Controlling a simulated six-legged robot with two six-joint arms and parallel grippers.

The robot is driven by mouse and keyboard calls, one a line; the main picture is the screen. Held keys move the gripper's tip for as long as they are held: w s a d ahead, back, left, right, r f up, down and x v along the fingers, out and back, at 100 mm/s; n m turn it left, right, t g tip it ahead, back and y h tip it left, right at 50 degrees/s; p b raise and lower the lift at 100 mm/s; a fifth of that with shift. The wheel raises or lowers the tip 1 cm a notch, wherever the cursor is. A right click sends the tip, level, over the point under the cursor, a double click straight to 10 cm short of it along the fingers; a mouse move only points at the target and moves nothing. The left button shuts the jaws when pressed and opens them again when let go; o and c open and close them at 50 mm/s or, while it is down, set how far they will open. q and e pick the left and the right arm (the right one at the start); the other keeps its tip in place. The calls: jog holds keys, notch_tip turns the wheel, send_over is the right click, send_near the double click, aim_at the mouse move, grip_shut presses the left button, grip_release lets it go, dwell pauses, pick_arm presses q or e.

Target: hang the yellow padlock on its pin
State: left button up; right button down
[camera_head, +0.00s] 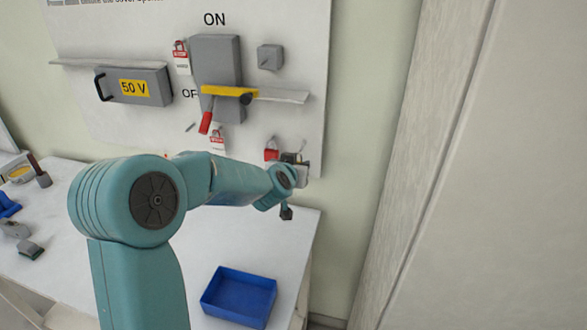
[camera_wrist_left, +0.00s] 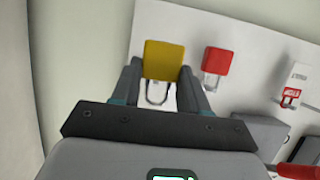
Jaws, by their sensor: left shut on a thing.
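The yellow padlock (camera_wrist_left: 164,58) is between the fingertips of my left gripper (camera_wrist_left: 162,76) in the left wrist view. Its thin metal shackle shows below the body, pointing toward the palm in that picture. In the head view my left gripper (camera_head: 294,160) is at the lower right of the white board, mostly hidden behind its own wrist. I cannot make out the padlock clearly there. The pin is not clearly visible in either view, and I cannot tell whether the shackle touches it. My right gripper is not in view.
A red padlock (camera_head: 271,154) is close beside my left gripper; it also shows in the left wrist view (camera_wrist_left: 217,62). A switch box (camera_head: 217,70) with a red handle (camera_head: 206,123) is above. A blue tray (camera_head: 239,298) stands on the white table, right of my arm.

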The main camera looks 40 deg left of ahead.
pick_arm(q)
jog(key=shift+w+a+p, duration=0.25)
jog(key=shift+w+a, duration=0.2)
jog(key=shift+w, duration=0.35)
jog(key=shift+w+a+p, duration=0.3)
jog(key=shift+w+a, duration=0.2)
jog(key=shift+w, duration=0.35)
jog(key=shift+w+a+p, duration=0.25)
jog(key=shift+w+a, duration=0.2)
jog(key=shift+w, duration=0.35)
jog(key=shift+s+d+f, duration=0.1)
jog(key=shift+s, duration=0.1)
jog(key=s+d+b, duration=0.2)
jog(key=s+d, duration=0.2)
jog(key=s, duration=0.3)
jog(key=shift+s+r+b, duration=0.15)
jog(key=shift+r+b, duration=0.1)
jog(key=shift+b, duration=0.1)
jog(key=shift+d, duration=0.1)
